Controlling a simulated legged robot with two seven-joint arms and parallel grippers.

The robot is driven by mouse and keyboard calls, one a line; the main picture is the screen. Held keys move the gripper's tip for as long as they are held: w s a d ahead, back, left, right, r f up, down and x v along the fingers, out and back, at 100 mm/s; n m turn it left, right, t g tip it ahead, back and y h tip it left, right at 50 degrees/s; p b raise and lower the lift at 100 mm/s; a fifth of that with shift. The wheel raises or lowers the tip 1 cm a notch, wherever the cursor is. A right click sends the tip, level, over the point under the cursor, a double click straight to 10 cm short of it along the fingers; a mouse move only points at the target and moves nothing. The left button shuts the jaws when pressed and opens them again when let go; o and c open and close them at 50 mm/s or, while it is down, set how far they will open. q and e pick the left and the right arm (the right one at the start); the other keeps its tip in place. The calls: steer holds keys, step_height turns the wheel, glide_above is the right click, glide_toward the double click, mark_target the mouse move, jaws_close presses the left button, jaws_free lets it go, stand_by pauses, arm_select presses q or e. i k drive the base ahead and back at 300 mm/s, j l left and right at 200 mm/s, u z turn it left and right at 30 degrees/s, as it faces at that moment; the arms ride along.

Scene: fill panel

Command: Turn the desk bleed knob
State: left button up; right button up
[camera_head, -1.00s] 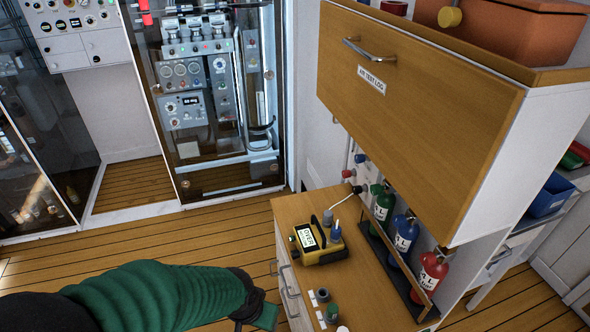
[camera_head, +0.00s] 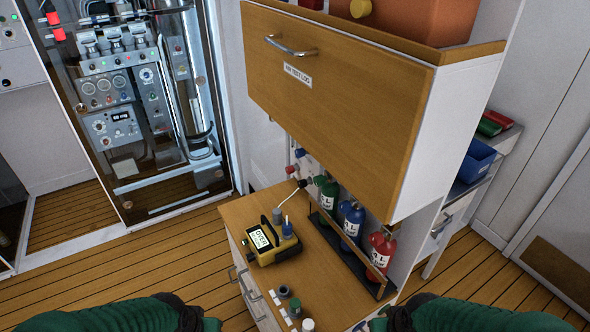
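The wooden desk (camera_head: 330,290) stands below centre. A row of small knobs sits near its front left edge: a dark grey one (camera_head: 284,291), a green one (camera_head: 294,308) and a white one (camera_head: 307,325). I cannot tell which is the bleed knob. My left gripper (camera_head: 207,322) is at the bottom edge, left of the knobs and apart from them. My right gripper (camera_head: 380,323) is at the bottom edge, right of the knobs. Both gripper tips are dark, small and partly cut off, so their opening does not show.
A yellow meter (camera_head: 272,247) stands on the desk. Green (camera_head: 328,197), blue (camera_head: 351,222) and red (camera_head: 381,248) bottles stand in a rack at the right. A wooden cabinet (camera_head: 330,110) overhangs the desk's back. Wooden floor is clear at left.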

mark_target(289, 170)
steer(key=j+z, duration=0.25)
steer(key=z, duration=0.2)
steer(key=i+j+z, duration=0.1)
steer(key=j+z, duration=0.15)
steer(key=z, duration=0.2)
steer(key=j+z, duration=0.25)
steer(key=z, duration=0.2)
steer(key=j+z, duration=0.1)
steer(key=j, duration=0.35)
steer(key=k+j+z, duration=0.1)
steer(key=j, duration=0.3)
steer(key=k+j+z, duration=0.1)
steer(key=j, duration=0.35)
steer(key=k+j+z, duration=0.1)
steer(key=j, duration=0.3)
steer(key=k+j+z, duration=0.1)
steer(key=j, duration=0.35)
steer(key=k+j+z, duration=0.1)
steer(key=j, duration=0.3)
steer(key=i+j, duration=0.15)
